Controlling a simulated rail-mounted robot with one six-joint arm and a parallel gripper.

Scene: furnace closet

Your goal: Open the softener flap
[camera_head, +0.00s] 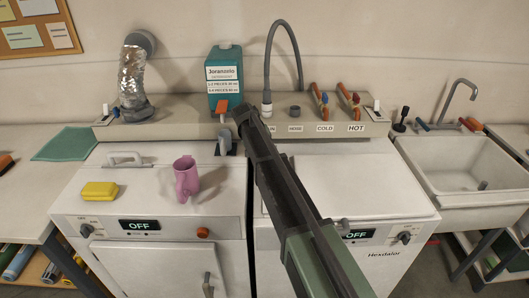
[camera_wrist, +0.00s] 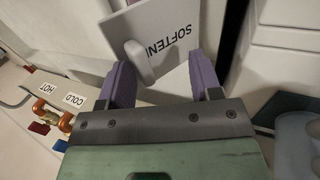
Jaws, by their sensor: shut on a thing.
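The softener flap (camera_wrist: 165,38) is a grey plate lettered "SOFTEN…" in the wrist view, with a rounded grey tab (camera_wrist: 139,62) on it. My gripper (camera_wrist: 160,76) has its purple fingers on either side of the flap's near part and is shut on it; the exact contact is hard to see. In the head view my gripper (camera_head: 240,112) reaches the back of the left washer. A small grey piece (camera_head: 225,139), seemingly the flap, stands there above a dark gap. My arm partly hides this area, and I cannot tell how far the flap is tilted.
A teal jug (camera_head: 225,76) stands on the ledge behind. A pink mug (camera_head: 186,178) and yellow block (camera_head: 100,191) sit on the left washer. A grey hose (camera_head: 267,72) and the cold and hot taps (camera_head: 322,98) are right of my gripper. A sink (camera_head: 455,165) is far right.

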